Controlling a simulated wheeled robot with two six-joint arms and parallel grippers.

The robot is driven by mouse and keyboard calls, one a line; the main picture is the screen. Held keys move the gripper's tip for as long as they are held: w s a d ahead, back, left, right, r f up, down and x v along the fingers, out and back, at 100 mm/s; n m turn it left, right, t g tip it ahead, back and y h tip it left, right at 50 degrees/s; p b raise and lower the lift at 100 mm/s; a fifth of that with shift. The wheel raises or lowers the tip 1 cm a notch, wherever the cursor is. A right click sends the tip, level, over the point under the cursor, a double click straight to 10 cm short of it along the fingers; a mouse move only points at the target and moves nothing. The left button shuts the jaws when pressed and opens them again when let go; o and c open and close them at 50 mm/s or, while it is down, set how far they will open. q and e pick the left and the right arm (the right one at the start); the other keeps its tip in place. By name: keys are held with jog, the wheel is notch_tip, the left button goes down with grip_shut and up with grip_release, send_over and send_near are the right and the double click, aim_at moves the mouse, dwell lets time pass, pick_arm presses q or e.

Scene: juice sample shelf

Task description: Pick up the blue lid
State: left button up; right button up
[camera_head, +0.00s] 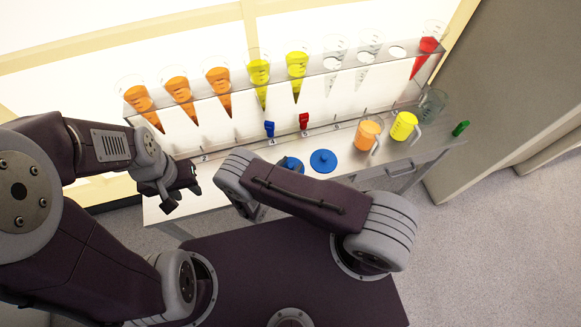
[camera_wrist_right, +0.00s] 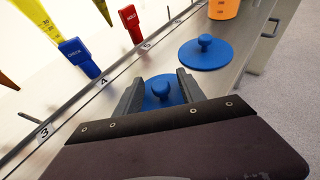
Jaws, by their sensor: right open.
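Two round blue lids with knobs lie on the shelf's lower board. One lid (camera_wrist_right: 162,88) sits between the two open fingers of my right gripper (camera_wrist_right: 158,94) in the right wrist view; its knob shows and the near part of its disc is hidden. It is partly covered by my right arm in the head view (camera_head: 292,162). The second blue lid (camera_head: 323,161) lies to its right, clear of the gripper, and shows in the wrist view (camera_wrist_right: 206,54). My left gripper (camera_head: 165,203) hangs at the board's left end, away from the lids; its finger opening is unclear.
A rack (camera_head: 320,70) holds several cones of orange, yellow and red juice above the board. Blue (camera_head: 269,129) and red (camera_head: 304,121) tags stand behind the lids. Orange (camera_head: 367,134) and yellow (camera_head: 404,126) beakers stand to the right, with a green object (camera_head: 460,128) at the end.

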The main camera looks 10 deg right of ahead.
aim_at(290, 165)
jog(key=shift+w+d+f, duration=0.1)
grip_shut()
notch_tip(290, 165, up, 5)
jog(key=p, duration=0.4)
jog(key=s+d+r+p, duration=0.6)
jog(key=d+p, duration=0.3)
jog(key=p, duration=0.1)
jog(key=shift+s+d, duration=0.25)
jog(key=shift+s, duration=0.15)
